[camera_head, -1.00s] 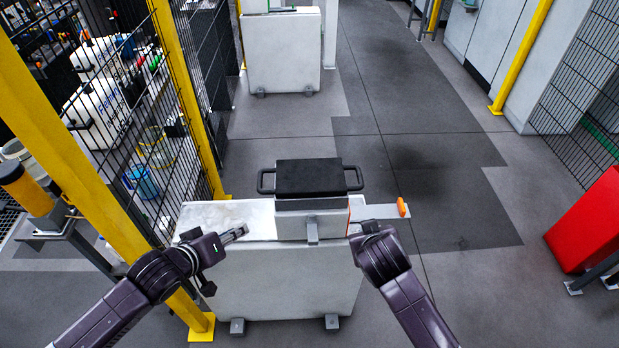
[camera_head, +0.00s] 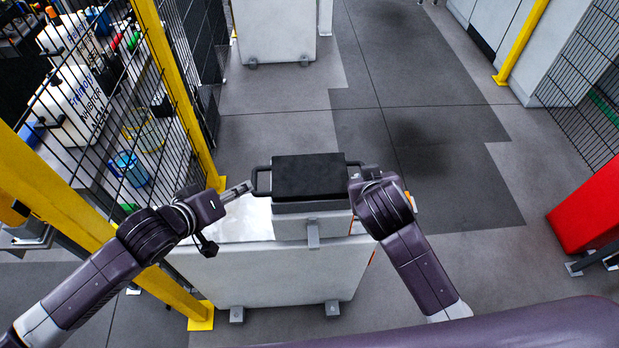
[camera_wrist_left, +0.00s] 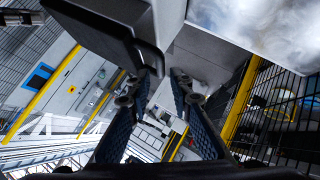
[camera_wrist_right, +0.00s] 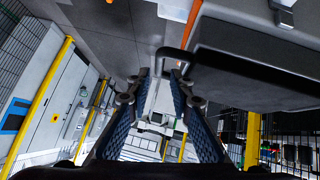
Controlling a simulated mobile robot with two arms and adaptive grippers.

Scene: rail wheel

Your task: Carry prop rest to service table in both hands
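The prop rest (camera_head: 308,175), a black padded block with a bar handle on each side, sits on a grey-white mount. My left gripper (camera_head: 246,189) is open at the left handle (camera_head: 262,182). In the left wrist view the black handle end (camera_wrist_left: 150,58) shows close to the open fingers (camera_wrist_left: 155,82); contact cannot be told. My right gripper (camera_head: 366,172) is beside the right end of the prop rest, its fingers largely hidden by the wrist. In the right wrist view the fingers (camera_wrist_right: 160,80) are open and the handle (camera_wrist_right: 172,54) shows near their tips.
The mount stands on a white cabinet (camera_head: 270,275) with a pale top. A yellow-framed mesh fence (camera_head: 178,95) is close on the left. Another white cabinet (camera_head: 275,32) stands farther back. A red box (camera_head: 590,210) is at the right. Floor between is clear.

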